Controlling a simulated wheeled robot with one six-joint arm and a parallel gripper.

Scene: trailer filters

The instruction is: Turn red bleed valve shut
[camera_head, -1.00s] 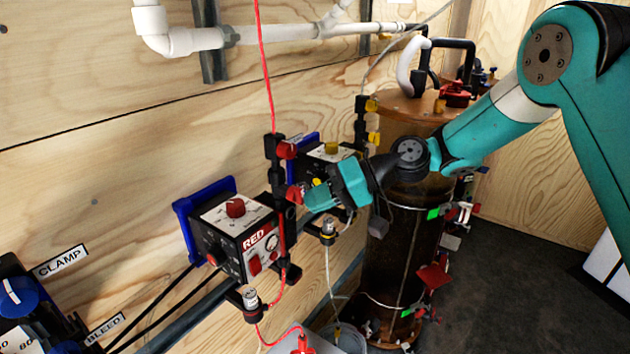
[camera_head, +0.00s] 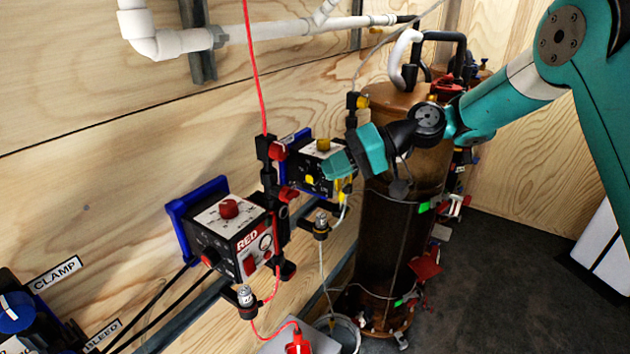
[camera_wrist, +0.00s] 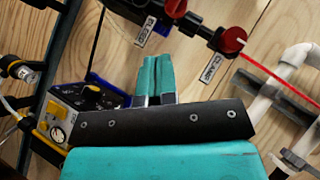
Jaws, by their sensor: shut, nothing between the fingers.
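The red bleed valve (camera_head: 288,194) is the lower of two red knobs on a black upright fitting. In the wrist view, the red knob (camera_wrist: 174,8) near the BLEED label (camera_wrist: 145,30) is at the top edge, partly cut off. The upper red knob (camera_head: 278,151), by the CLAMP label (camera_wrist: 213,67), also shows in the wrist view (camera_wrist: 232,40). My gripper (camera_head: 330,163) is shut and empty, right of and above the bleed valve, apart from it. Its fingers (camera_wrist: 156,60) lie together in the wrist view. The valve's exact handle angle is hard to tell.
The red control box (camera_head: 235,240) is left of the fitting. A second box (camera_head: 318,165) with a yellow knob is behind my gripper. A brown column (camera_head: 385,230) stands to the right. Red tubing (camera_head: 253,70) runs up from the fitting. Dark floor is open at right.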

